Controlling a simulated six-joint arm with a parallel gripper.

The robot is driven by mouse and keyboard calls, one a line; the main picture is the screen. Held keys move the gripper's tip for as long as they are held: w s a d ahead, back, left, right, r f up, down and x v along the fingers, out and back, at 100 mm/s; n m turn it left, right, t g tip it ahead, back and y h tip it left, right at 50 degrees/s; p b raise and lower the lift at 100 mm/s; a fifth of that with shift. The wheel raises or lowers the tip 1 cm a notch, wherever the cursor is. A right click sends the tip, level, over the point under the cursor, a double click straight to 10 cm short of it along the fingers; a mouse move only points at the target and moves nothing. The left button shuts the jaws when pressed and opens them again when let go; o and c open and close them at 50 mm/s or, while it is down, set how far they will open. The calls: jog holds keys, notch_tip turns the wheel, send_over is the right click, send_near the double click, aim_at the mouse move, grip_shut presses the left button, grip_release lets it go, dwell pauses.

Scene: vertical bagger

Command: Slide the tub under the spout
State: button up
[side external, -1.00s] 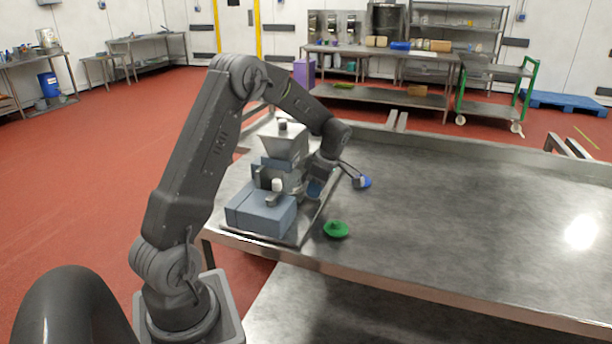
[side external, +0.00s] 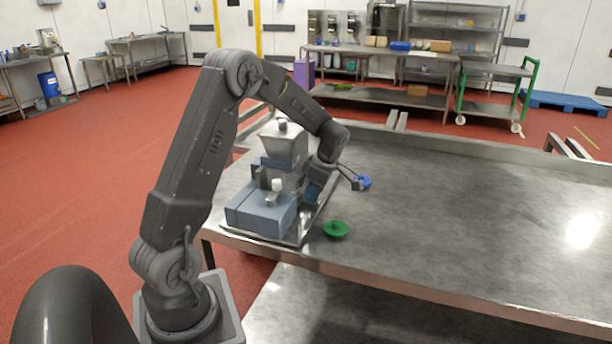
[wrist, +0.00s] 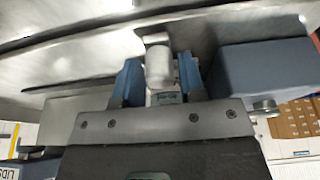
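The bagger (side external: 283,146) stands on a tray at the left end of the steel table, with a grey hopper above blue-grey boxes. My gripper (wrist: 161,75) is low at the bagger's right side; its blue fingers also show in the side view (side external: 313,192). In the wrist view the fingers are apart on either side of a pale cylinder (wrist: 158,66), with a narrow gap on the right. I cannot tell surely whether this cylinder is the tub or a bagger part. The spout is not clearly visible.
A green knobbed disc (side external: 336,229) lies on the table right of the tray (side external: 296,239). A blue disc (side external: 364,182) lies farther back, partly behind my wrist. A blue-grey box (wrist: 265,72) is close to my gripper in the wrist view. The table's right side is clear.

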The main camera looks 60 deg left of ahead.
jog(key=o, duration=0.4)
jog(key=shift+v, duration=2.5)
jog(key=v, duration=1.3)
jog(key=shift+r, duration=0.4)
jog(key=shift+w+d, duration=0.1)
